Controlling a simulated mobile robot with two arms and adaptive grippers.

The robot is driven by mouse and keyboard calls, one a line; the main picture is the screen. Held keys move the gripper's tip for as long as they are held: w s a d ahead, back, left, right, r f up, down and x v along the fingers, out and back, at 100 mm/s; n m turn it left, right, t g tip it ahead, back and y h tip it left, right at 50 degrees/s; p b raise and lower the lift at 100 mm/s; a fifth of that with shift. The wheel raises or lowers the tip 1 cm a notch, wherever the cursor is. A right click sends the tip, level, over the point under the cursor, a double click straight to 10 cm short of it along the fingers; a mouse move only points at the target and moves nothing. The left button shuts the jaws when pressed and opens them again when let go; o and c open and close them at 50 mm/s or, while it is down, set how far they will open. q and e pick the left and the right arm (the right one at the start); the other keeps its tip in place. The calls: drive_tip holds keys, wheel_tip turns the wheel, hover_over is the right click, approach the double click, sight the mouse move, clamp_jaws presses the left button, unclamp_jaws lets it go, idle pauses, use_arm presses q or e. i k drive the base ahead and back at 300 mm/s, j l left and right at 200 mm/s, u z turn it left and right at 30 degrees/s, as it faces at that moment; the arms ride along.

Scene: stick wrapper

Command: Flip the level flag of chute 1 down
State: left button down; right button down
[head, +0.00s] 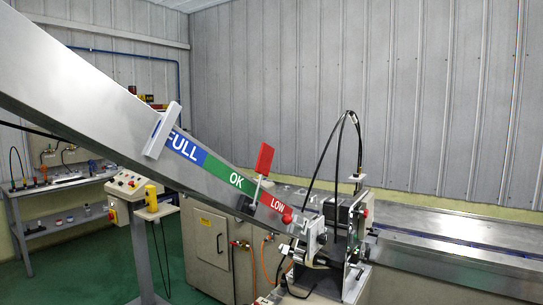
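The chute (95,100) is a grey metal slide that slopes down from the upper left to the middle of the head view. Its side carries a blue FULL label, a green OK label (236,182) and a red LOW label. A red level flag (264,158) stands raised on a thin, slightly tilted stem at the chute's side, between the OK and LOW labels. A red knob (287,219) sits by the LOW end. No chute number is readable. Neither of my grippers is in view.
A feeder unit with black cables (345,215) stands at the chute's lower end. A metal conveyor (460,255) runs to the right. A control box (130,184) and a workbench (60,185) are at the left. Green floor shows between them.

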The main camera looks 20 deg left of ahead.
sight(265, 158)
drive_tip(key=i+j, duration=0.75)
